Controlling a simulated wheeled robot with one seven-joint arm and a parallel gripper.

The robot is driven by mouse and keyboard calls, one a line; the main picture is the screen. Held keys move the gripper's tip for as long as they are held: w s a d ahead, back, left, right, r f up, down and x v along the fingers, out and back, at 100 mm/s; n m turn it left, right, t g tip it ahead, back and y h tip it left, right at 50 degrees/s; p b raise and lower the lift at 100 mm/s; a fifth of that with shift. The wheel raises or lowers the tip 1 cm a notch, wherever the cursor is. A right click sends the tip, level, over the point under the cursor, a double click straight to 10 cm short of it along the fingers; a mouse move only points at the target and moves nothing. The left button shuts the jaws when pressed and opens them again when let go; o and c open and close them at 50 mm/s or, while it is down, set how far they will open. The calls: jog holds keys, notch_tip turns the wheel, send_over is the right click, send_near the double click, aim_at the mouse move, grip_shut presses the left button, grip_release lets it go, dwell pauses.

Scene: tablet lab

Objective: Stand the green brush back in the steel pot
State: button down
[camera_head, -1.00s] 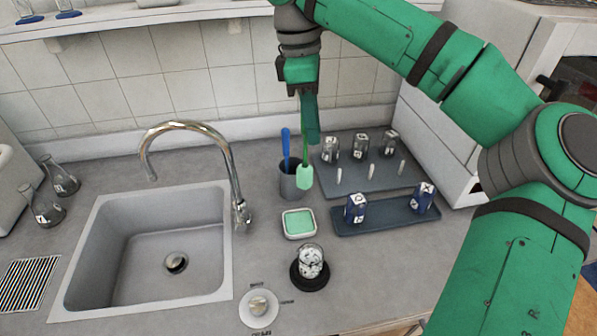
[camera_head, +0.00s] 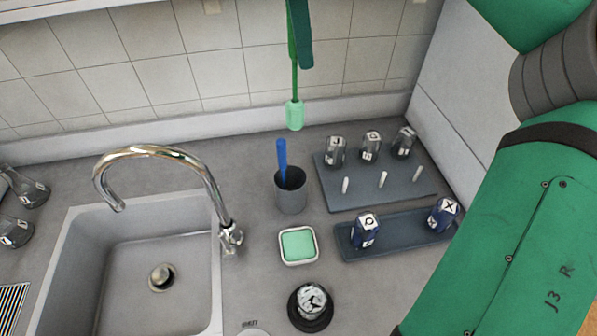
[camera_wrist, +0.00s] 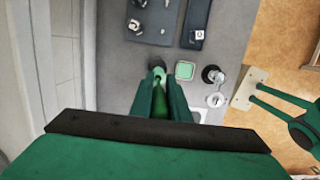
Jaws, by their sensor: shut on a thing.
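The green brush (camera_head: 294,115) hangs head down, its pale green head above the steel pot in the picture, against the back wall's foot. My gripper (camera_head: 301,50) is shut on its handle; only the finger part shows at the top edge. In the wrist view my gripper (camera_wrist: 160,85) points down with the green brush (camera_wrist: 159,107) between its fingers. The steel pot (camera_head: 291,200) stands upright on the counter with a blue-handled brush (camera_head: 282,160) in it. In the wrist view the pot is mostly hidden beyond the fingertips.
A sink (camera_head: 75,285) with a curved tap (camera_head: 215,190) lies left of the pot. A green sponge in a dish (camera_head: 299,246) sits in front. A rack (camera_head: 360,195) with pegs and jars and a blue-grey tray (camera_head: 395,241) with two blue jars are to the right.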

aim_at(293, 119)
notch_tip(293, 119, down, 27)
dwell(0.6)
jog(key=c, duration=1.7)
grip_release()
jog(key=shift+d, duration=0.1)
jog(key=r, duration=0.3)
jog(key=a+r, duration=0.1)
jog(key=r, duration=0.7)
jog(key=shift+s+a+r, duration=0.1)
jog(key=shift+a+r, duration=0.1)
jog(key=shift+a, duration=0.15)
jog(key=shift+s+a+r, duration=0.15)
jog(key=shift+s+r, duration=0.05)
jog(key=shift+r, duration=0.2)
jog(key=shift+w, duration=0.1)
